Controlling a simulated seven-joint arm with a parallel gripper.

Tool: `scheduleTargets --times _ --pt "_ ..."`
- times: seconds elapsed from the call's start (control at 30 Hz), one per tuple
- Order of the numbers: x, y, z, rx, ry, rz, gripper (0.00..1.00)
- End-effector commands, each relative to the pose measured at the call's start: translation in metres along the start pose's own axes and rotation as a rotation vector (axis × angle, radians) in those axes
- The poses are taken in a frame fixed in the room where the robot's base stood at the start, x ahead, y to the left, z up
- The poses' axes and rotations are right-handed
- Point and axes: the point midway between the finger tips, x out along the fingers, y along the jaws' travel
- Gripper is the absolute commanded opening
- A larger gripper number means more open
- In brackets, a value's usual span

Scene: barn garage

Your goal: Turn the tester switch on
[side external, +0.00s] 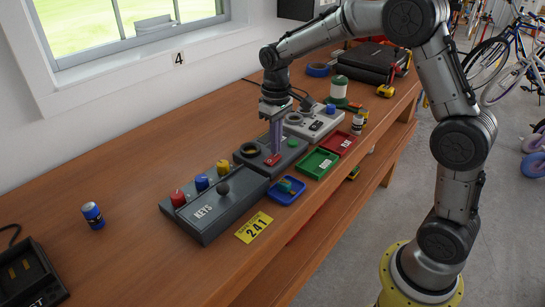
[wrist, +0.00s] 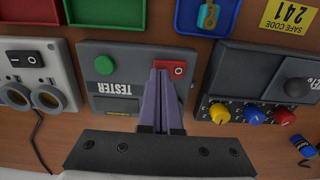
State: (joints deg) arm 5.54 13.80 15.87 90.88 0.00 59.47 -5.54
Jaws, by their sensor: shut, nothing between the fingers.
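The tester (wrist: 132,88) is a dark grey box on the bench. In the wrist view it has a green round button (wrist: 104,65), an upside-down TESTER label and a red switch (wrist: 178,68) marked with a circle. In the side view the tester (side external: 247,163) sits mid-bench with the red switch (side external: 271,160) on top. My gripper (side external: 275,152) points down over the tester, fingers together and empty. In the wrist view my gripper's fingertips (wrist: 161,72) are at the left edge of the red switch and cover part of it. I cannot tell whether they touch it.
A dark KEYS box (side external: 213,207) with coloured knobs stands left of the tester. A light grey box (side external: 322,120) stands on the other side. Blue (side external: 273,197), green (side external: 306,168) and red (side external: 330,148) trays line the front edge.

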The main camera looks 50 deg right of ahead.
Motion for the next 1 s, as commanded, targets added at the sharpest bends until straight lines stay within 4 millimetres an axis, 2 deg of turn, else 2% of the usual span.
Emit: scheduleTargets --times 1.0 --pt "0.011 0.0 0.0 0.0 0.0 0.0 0.0"
